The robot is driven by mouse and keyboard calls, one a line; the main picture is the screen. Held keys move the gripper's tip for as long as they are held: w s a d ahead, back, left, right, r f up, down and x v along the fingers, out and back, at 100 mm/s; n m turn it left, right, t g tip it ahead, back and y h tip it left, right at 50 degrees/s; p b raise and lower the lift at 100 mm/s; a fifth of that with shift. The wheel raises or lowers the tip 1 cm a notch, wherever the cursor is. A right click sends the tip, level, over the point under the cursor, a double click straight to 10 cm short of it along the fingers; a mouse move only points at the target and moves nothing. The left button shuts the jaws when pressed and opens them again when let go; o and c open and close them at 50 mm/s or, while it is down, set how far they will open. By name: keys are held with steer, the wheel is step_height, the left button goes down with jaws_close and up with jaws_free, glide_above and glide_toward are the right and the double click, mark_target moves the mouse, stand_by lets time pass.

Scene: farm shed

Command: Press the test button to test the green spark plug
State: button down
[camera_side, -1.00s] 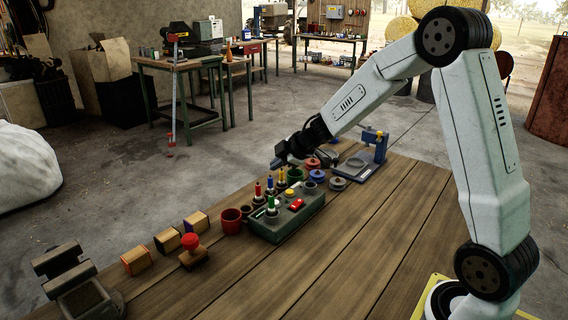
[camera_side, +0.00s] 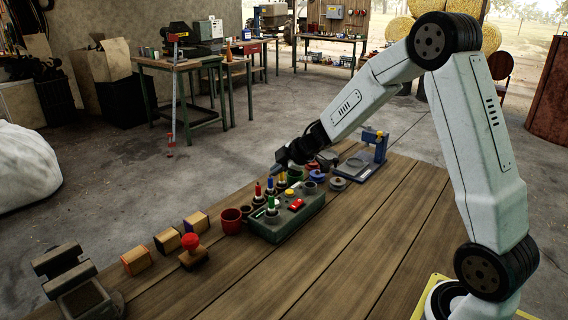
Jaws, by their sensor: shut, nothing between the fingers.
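A grey-green tester box (camera_side: 281,227) stands on the wooden bench. On its top are a yellow button (camera_side: 289,192), a red part (camera_side: 296,205) and a dark round socket (camera_side: 309,187). A green spark plug (camera_side: 271,203) stands upright at the box's left end. A red plug (camera_side: 258,190), a blue plug (camera_side: 270,186) and a yellow plug (camera_side: 282,178) stand in a row behind the box. My gripper (camera_side: 277,167) is shut and empty. It appears above and behind the row, near the yellow plug. Its exact height is hard to tell.
A red cup (camera_side: 231,221) stands left of the box. Several wooden blocks (camera_side: 137,261), a red-knobbed stamp (camera_side: 193,252) and a grey metal device (camera_side: 83,296) lie farther left. A blue press (camera_side: 373,150) stands at the back right. The bench's right side is clear.

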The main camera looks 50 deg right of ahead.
mark_target(278, 202)
steer(key=shift+f, duration=3.55)
steer(key=shift+f, duration=0.85)
stand_by(0.4)
stand_by(0.4)
steer(key=shift+r, duration=0.85)
steer(key=shift+r, duration=0.15)
steer(key=shift+r, duration=2.35)
steer(key=shift+r, duration=0.1)
